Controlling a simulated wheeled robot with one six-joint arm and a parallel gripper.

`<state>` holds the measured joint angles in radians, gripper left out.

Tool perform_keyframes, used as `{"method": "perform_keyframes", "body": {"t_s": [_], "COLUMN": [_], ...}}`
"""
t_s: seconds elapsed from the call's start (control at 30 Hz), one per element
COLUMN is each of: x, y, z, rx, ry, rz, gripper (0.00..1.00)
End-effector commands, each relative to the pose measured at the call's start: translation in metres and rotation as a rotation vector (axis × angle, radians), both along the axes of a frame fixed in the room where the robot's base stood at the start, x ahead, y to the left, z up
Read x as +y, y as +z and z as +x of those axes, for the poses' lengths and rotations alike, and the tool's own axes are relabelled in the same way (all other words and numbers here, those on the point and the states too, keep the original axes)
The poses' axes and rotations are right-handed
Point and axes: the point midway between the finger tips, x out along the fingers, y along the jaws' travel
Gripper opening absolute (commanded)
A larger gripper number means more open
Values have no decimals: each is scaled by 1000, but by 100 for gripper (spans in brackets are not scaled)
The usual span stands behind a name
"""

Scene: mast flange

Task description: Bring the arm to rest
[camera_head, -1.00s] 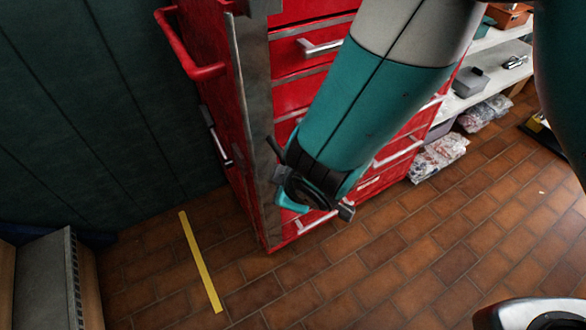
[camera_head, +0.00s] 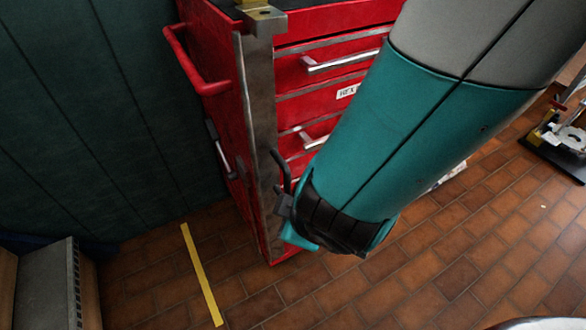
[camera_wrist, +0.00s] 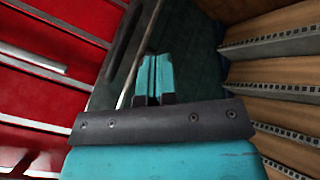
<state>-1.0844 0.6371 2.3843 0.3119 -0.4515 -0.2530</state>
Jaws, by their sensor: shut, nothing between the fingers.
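My gripper (camera_wrist: 155,78) is shut and empty in the wrist view, its two teal fingers side by side. It points along a gap between a red drawer front and a stack of light brown, grey-edged boards or shelves. In the head view my teal and grey arm reaches down from the upper right, in front of the red tool cabinet (camera_head: 222,105). The black end of that link is close to the cabinet's lower front corner in the picture; I cannot tell whether they touch.
The cabinet has a red side handle (camera_head: 195,72) and drawer handles (camera_head: 340,62) that stick out. A brass-coloured piece (camera_head: 262,18) sits on its top corner. A yellow strip (camera_head: 201,275) lies on the tiled floor. A device on a black base (camera_head: 565,150) stands at the right.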

Motion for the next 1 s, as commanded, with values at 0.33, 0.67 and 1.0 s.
{"method": "perform_keyframes", "body": {"t_s": [0.33, 0.67, 1.0], "x": [-25, -96, -162], "y": [45, 108, 189], "z": [-23, -14, -60], "rx": [1, 367, 703], "ry": [-10, -410, -602], "rz": [1, 108, 197], "gripper": [0, 0, 0]}}
